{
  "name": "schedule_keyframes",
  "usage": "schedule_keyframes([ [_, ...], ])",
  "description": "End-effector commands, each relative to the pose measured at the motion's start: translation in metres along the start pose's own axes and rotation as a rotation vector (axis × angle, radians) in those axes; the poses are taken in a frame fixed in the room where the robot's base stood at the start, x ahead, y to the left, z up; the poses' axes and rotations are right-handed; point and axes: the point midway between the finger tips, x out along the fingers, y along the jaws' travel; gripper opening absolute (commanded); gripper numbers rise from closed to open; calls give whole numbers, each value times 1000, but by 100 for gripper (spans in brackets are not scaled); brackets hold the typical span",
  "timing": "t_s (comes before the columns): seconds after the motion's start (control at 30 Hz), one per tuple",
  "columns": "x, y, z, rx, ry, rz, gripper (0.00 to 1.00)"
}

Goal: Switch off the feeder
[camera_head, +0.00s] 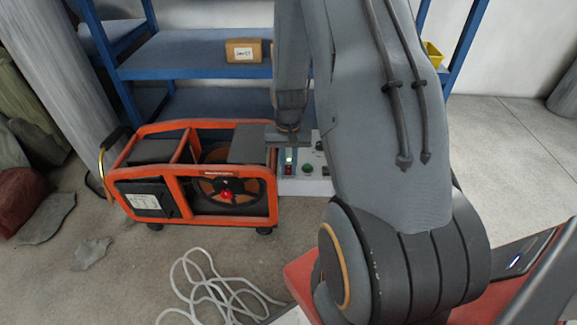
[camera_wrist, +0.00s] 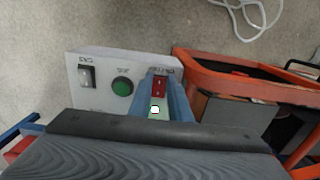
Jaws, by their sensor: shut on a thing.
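A pale control box (camera_head: 305,184) stands on the floor against the right side of an orange-framed machine (camera_head: 190,185). A small lamp (camera_wrist: 155,110) glows greenish white beside the red switch. The labels are too small to read. My gripper (camera_wrist: 161,84) is shut on the red switch, with one finger on each side of it. In the head view my gripper (camera_head: 287,138) reaches down over the box.
A blue shelf rack (camera_head: 190,60) with a cardboard box (camera_head: 244,51) stands behind. A white cable (camera_head: 215,285) lies coiled on the floor in front. Stones and a pillar (camera_head: 55,70) are at the left.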

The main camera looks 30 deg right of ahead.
Motion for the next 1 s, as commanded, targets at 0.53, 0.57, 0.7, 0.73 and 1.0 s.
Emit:
schedule_keyframes([
  [0.53,-3,0,-8,0,-238,-1,0],
  [0.57,-3,0,-8,0,-239,-1,0],
  [0.7,-3,0,-8,0,-238,-1,0],
  [0.73,-3,0,-8,0,-238,-1,0],
  [1.0,-3,0,-8,0,-238,-1,36],
])
